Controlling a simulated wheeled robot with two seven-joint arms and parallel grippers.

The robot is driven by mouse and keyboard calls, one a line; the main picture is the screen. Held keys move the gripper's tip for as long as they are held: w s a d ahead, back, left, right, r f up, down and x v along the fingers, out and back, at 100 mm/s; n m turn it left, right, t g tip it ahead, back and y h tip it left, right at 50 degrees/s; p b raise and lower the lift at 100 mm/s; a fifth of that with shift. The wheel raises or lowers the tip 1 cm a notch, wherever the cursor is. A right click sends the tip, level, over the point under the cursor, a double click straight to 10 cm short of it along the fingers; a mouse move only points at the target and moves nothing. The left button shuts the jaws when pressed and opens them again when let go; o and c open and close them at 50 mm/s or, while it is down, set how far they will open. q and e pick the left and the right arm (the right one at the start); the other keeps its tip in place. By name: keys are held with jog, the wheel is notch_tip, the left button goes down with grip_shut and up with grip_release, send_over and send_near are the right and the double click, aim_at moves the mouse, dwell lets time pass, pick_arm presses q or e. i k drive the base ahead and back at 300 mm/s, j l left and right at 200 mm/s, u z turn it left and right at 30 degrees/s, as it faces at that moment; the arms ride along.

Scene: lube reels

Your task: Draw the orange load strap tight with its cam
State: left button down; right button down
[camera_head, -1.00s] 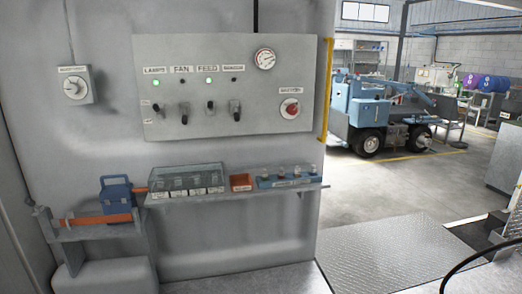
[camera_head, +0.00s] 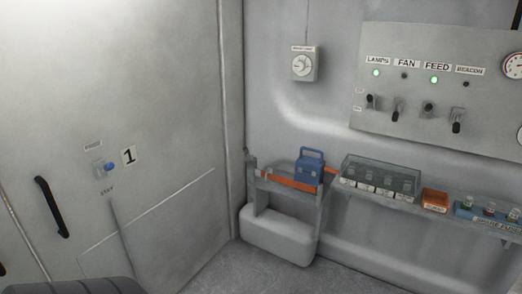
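The orange load strap (camera_head: 283,180) runs across a small grey ledge on the wall, near the middle of the head view. A blue box-shaped item with a handle (camera_head: 310,168) sits over the strap at its right part. The strap's cam is too small to make out for certain. Whether the strap is slack or tight cannot be told. Neither of my grippers shows in the view.
A grey shelf (camera_head: 408,207) carries a clear-lidded case (camera_head: 381,177), an orange bin (camera_head: 435,201) and a blue rack (camera_head: 487,211). A switch panel (camera_head: 440,95) is above. A door with a black handle (camera_head: 51,207) fills the left. Some floor shows below the ledge.

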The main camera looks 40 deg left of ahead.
aim_at(246, 149)
jog(key=i+l+u, duration=0.2)
jog(key=i, duration=0.3)
jog(key=i+l+u, duration=0.2)
jog(key=i+l, duration=0.2)
jog(key=u, duration=1.5)
jog(key=l, duration=0.05)
